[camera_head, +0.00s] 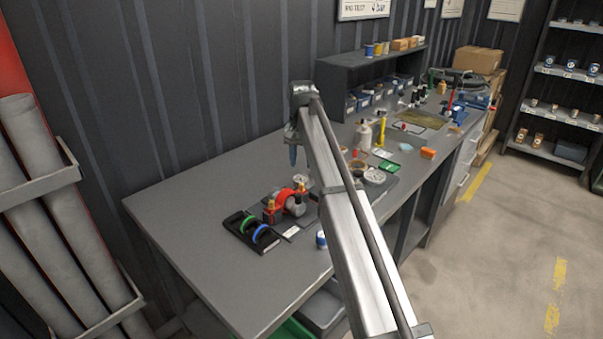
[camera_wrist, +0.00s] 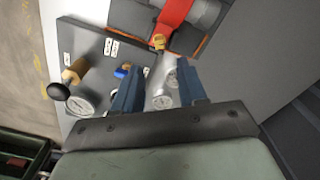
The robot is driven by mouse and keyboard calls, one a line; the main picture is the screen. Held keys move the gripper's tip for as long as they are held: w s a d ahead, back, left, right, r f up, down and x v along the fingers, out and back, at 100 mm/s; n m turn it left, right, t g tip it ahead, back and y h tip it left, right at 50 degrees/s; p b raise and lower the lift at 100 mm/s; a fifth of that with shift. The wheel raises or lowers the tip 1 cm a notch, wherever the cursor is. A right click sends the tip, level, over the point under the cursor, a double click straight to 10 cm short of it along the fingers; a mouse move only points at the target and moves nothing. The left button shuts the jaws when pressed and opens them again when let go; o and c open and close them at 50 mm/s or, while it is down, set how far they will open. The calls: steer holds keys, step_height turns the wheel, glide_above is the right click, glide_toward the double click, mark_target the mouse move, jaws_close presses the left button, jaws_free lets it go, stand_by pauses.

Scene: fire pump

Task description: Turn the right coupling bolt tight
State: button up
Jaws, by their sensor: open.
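The pump (camera_head: 293,204), with a red and grey body, sits on the workbench in the head view. Small brass-coloured fittings show on it, one at its left end (camera_head: 270,204). In the wrist view a red band (camera_wrist: 176,14) crosses a grey cylinder, with a brass fitting (camera_wrist: 158,42) at the band's end. I cannot tell which fitting is the right coupling bolt. My gripper (camera_wrist: 160,92) is open, its two blue fingers apart, with grey metal parts (camera_wrist: 160,76) seen between them. In the head view my gripper (camera_head: 293,155) hangs above and behind the pump.
A black tray (camera_head: 237,226) with green and blue rings lies left of the pump. A pressure gauge (camera_wrist: 80,105) and a black knob (camera_wrist: 58,92) show in the wrist view. Bottles and small parts crowd the bench farther back. The bench's left end (camera_head: 185,215) is clear.

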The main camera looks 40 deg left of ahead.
steer(key=shift+r, duration=2.95)
